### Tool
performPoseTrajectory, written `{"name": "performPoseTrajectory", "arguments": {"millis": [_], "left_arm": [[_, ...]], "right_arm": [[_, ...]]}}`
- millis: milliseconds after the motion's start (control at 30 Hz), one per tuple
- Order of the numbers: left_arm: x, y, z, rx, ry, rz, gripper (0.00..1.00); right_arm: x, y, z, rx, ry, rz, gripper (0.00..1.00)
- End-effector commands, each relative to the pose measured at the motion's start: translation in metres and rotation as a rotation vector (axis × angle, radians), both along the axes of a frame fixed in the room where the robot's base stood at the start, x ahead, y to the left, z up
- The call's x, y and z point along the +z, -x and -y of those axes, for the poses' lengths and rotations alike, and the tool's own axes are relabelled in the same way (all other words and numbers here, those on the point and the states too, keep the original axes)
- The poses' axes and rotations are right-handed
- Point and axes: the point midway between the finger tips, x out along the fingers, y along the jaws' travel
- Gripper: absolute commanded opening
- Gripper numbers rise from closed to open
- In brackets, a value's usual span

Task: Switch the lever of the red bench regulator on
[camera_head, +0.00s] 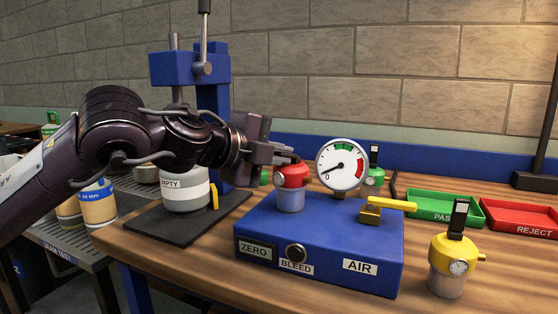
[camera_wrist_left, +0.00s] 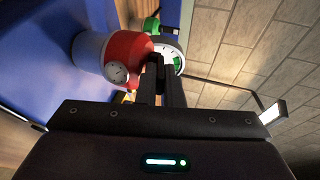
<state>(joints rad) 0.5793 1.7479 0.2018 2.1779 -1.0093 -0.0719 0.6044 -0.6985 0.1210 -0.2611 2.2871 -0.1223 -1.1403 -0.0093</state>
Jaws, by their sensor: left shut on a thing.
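The red bench regulator (camera_head: 292,176) stands on the blue test box, left of the white pressure gauge (camera_head: 341,165). In the left wrist view its red body (camera_wrist_left: 127,50), clear bowl and small dial show just ahead of the fingers. My left gripper (camera_head: 290,157) is at the top of the red regulator, coming from the left. In the left wrist view its fingers (camera_wrist_left: 162,72) are close together at the regulator's top, shut on its lever. The lever is mostly hidden by the fingers, so its angle cannot be told. My right gripper is not in view.
The blue box (camera_head: 330,235) carries a yellow valve handle (camera_head: 390,204). A yellow regulator (camera_head: 450,255) stands at right front, a green one (camera_head: 374,175) behind. Green (camera_head: 440,219) and red (camera_head: 515,230) trays lie right. A blue press (camera_head: 215,100) stands behind my arm.

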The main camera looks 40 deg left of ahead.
Motion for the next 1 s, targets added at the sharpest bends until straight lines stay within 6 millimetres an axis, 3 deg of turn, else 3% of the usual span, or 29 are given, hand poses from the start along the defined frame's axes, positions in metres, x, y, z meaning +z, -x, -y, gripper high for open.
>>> {"name": "performPoseTrajectory", "arguments": {"millis": [533,567,700,1000], "left_arm": [[-0.0019,0.0,0.0,0.0,-0.001,0.003,0.0],[-0.0017,0.0001,0.0,0.0,-0.001,0.003,0.11],[-0.0021,0.0001,0.0,0.0,-0.001,0.002,0.29],[-0.005,0.0001,0.0004,-0.001,-0.001,-0.005,0.29]], "right_arm": [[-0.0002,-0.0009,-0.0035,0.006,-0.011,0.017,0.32],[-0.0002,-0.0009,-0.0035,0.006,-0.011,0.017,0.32],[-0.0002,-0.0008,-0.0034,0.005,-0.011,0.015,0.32],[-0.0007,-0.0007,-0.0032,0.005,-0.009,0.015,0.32]]}}
